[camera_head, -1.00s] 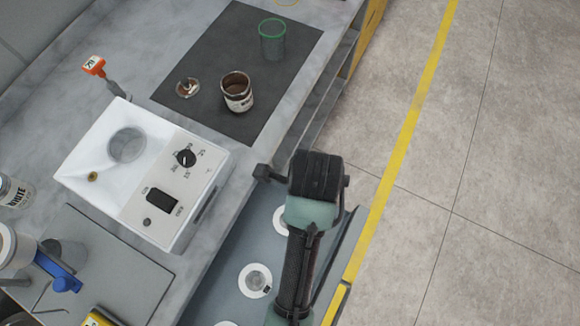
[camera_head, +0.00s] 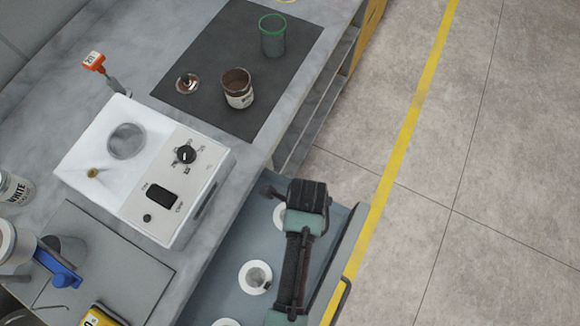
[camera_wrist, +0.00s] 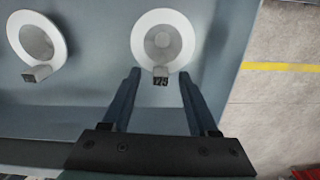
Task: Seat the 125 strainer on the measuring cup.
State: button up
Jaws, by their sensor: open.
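Several white-rimmed strainers lie in the open drawer. In the wrist view one strainer (camera_wrist: 143,38) is just ahead of my gripper (camera_wrist: 158,78). Its small dark tag (camera_wrist: 160,81) lies in line with the gap between my fingertips; its number seems to end in 5 but is not clear. A second strainer (camera_wrist: 18,30) is to its left. My gripper is open and empty. In the head view it (camera_head: 270,192) is over the far end of the drawer. A clear green-rimmed cup (camera_head: 272,42), perhaps the measuring cup, stands on the dark mat.
The grey drawer (camera_head: 225,288) sticks out from the worktop. A white device with a knob (camera_head: 118,172) stands on the worktop. A brown-stained can (camera_head: 238,92) and a small dish (camera_head: 188,82) share the dark mat (camera_head: 205,50). The floor to the right is clear.

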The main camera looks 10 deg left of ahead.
jog(key=shift+f, duration=0.2)
grip_shut()
jog(key=shift+r, duration=0.1)
